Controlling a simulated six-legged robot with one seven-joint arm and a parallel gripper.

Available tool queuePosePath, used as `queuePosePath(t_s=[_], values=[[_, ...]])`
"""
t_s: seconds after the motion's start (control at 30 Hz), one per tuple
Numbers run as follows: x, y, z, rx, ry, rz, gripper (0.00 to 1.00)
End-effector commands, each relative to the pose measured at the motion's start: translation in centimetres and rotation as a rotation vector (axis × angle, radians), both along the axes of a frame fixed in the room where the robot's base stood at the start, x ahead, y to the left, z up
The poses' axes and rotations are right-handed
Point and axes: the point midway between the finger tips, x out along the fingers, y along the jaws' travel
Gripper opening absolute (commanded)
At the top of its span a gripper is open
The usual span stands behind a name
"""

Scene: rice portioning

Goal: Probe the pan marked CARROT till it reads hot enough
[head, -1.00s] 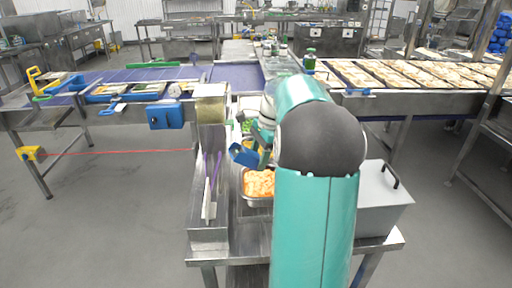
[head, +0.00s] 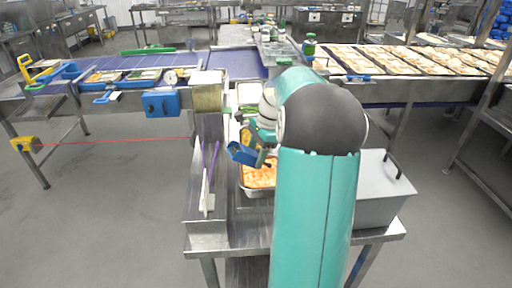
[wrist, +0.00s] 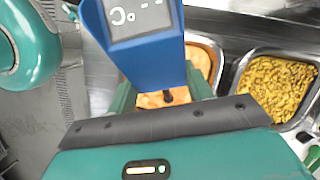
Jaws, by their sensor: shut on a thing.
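My gripper (wrist: 165,95) is shut on a blue probe thermometer (wrist: 146,45). The thermometer also shows in the head view (head: 241,153), tilted beside my gripper (head: 265,157). Its grey display appears upside down in the wrist view, with a degree-like mark and dashes; I see no clear number. A steel pan (head: 257,193) of orange carrot pieces lies below the thermometer; the orange food (wrist: 202,60) shows around it in the wrist view. A dark tip shows against the orange pieces; I cannot tell whether it is in them. No CARROT label is readable.
A pan of yellow food (wrist: 276,86) stands right of the orange one in the wrist view. A grey lidded box (head: 376,190) stands on the right of the steel cart. Conveyors with food trays (head: 420,62) lie beyond.

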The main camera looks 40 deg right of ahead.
Motion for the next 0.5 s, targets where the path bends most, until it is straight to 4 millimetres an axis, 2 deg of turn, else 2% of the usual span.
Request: queuePosePath(t_s=[0.3,0.5], values=[[0.2,-0.2,-3.0,0.002,0.001,-0.002,0.28],[0.2,-0.2,-4.2,0.000,0.000,-0.001,0.28]])
